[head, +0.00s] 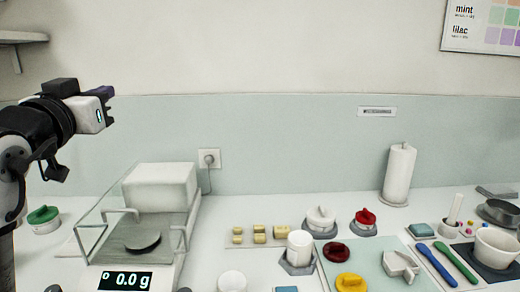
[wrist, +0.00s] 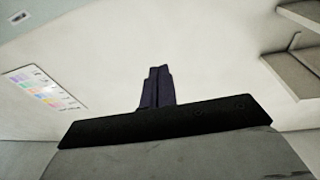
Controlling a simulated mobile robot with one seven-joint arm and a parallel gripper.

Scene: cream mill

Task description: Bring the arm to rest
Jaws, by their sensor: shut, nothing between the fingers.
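My gripper (head: 104,93) is raised at the left of the head view, above the counter and clear of everything on it. Its fingers are shut and empty. In the wrist view the closed dark fingers (wrist: 157,88) stand together against the pale wall. My arm comes in from the left edge and is folded up high. Most of its lower part lies outside the head view.
A balance (head: 140,240) reading 0.0 g stands below my gripper. A green-topped pot (head: 43,218) is beside it at left. Small blocks, a white cylinder (head: 299,246), coloured lids and a paper roll (head: 398,173) fill the counter rightward. Shelves (wrist: 298,70) show in the wrist view.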

